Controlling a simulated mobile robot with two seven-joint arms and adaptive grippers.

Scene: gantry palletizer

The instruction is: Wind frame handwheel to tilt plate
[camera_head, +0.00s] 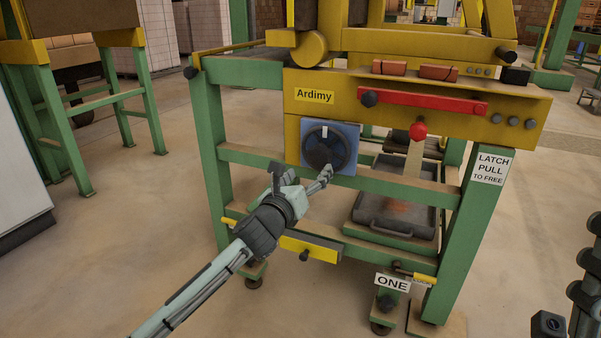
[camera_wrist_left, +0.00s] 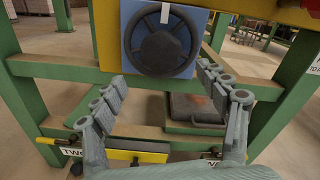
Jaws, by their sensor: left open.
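The handwheel (camera_head: 325,147) is a dark round wheel with a white mark at its top, set on a blue square panel (camera_head: 352,134) on the yellow front of the frame. It also shows in the left wrist view (camera_wrist_left: 158,45), upper middle, facing the camera. My left gripper (camera_head: 302,175) is open in front of and just below the wheel. In the left wrist view its two fingers (camera_wrist_left: 160,75) are spread wide, with nothing between them, and appear apart from the wheel. I cannot tell which part is the tilting plate.
A red bar (camera_head: 420,101) and a red knob (camera_head: 418,131) sit right of the wheel. A green crossbar (camera_head: 270,163) runs below it. A dark tray (camera_head: 394,226) lies lower in the frame. The green leg (camera_head: 470,240) carries a latch sign (camera_head: 492,167). Open floor lies to the left.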

